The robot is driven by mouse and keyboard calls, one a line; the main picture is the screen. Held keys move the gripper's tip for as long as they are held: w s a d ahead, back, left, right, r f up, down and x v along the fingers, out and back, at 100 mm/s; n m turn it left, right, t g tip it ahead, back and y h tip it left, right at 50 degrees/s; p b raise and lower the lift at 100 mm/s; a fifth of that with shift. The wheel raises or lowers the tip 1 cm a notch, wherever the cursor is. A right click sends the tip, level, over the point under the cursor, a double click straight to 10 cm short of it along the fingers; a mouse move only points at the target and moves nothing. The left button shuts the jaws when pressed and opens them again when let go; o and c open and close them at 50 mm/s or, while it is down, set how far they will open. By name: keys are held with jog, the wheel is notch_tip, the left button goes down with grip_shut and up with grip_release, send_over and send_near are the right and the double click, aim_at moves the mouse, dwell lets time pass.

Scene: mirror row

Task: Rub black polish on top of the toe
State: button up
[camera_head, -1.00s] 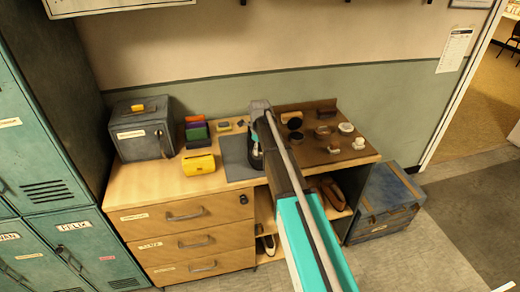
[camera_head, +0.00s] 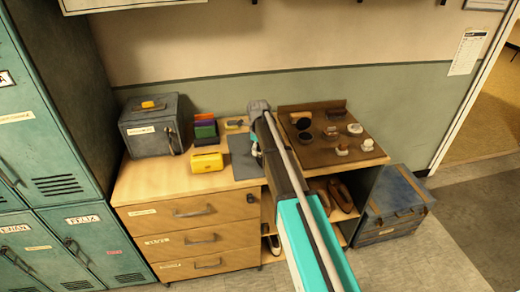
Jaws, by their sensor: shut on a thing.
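My gripper (camera_head: 256,149) is over the grey mat (camera_head: 241,166) on the wooden cabinet top, mostly hidden behind my own arm. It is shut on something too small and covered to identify. No shoe toe can be made out at the mat; my arm covers its right part. On the brown tray (camera_head: 318,157) to the right stand dark round polish tins (camera_head: 305,138) and (camera_head: 331,134), a dark lid or tin (camera_head: 302,121) behind them, and a pale-topped tin or pot (camera_head: 355,129). Their polish colours cannot be read.
Two small brush-like items (camera_head: 342,150) and (camera_head: 367,145) lie on the tray's front. Brown shoes (camera_head: 341,193) sit on the shelf below. A blue chest (camera_head: 395,205) stands right, lockers (camera_head: 40,110) left.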

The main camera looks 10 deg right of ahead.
jog(key=shift+w, duration=0.6)
jog(key=shift+d, duration=0.15)
jog(key=shift+s+d, duration=0.15)
jog(key=shift+d, duration=0.8)
jog(key=shift+s+d, duration=0.15)
jog(key=shift+d, duration=0.75)
jog(key=shift+d, duration=0.2)
jog(key=shift+s+d, duration=0.1)
jog(key=shift+d, duration=1.7)
